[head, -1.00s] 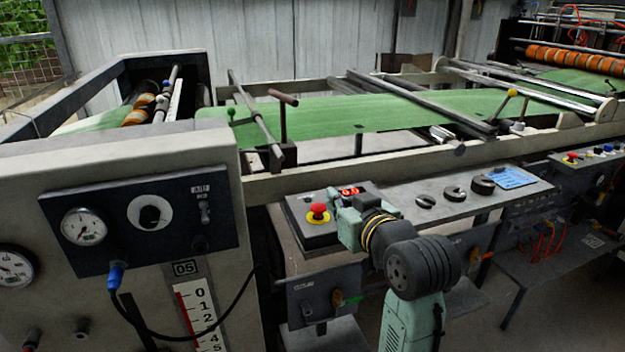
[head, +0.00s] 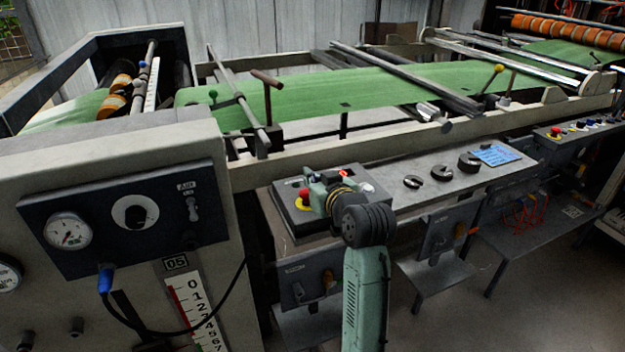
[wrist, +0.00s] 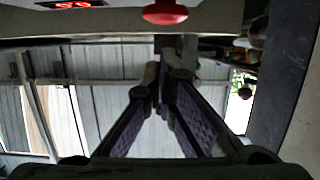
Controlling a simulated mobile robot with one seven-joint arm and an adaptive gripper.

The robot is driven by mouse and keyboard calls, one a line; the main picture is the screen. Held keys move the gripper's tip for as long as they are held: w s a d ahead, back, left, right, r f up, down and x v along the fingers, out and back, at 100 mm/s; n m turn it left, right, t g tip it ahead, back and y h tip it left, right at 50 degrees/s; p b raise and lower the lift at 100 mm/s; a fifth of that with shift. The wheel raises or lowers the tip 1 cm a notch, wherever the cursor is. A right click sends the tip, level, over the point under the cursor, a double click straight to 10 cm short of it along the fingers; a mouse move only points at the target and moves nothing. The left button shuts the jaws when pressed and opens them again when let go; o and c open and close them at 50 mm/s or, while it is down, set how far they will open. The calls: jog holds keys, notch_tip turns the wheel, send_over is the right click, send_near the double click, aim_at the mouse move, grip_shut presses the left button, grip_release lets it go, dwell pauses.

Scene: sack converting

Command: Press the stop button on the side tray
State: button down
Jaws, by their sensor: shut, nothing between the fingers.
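The red stop button (head: 304,194) sits on a yellow base on a dark control box (head: 292,215), at the left end of the grey side tray (head: 405,203). In the wrist view the red button (wrist: 165,13) shows at the top edge, beyond the fingertips. My gripper (wrist: 164,74) is shut and empty, its two fingers meeting in a point. In the head view my wrist and arm cover part of the box, and the fingertips are hard to make out close to the button. A gap to the button shows in the wrist view; its depth is unclear.
A red lit display (head: 343,171) is beside the button. Black round weights (head: 441,172) and a blue card (head: 495,154) lie farther right on the tray. The machine's rail (head: 400,145) and green web (head: 380,90) run behind. A gauge panel (head: 125,222) stands at left.

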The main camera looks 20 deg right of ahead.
jog(key=shift+f, duration=0.75)
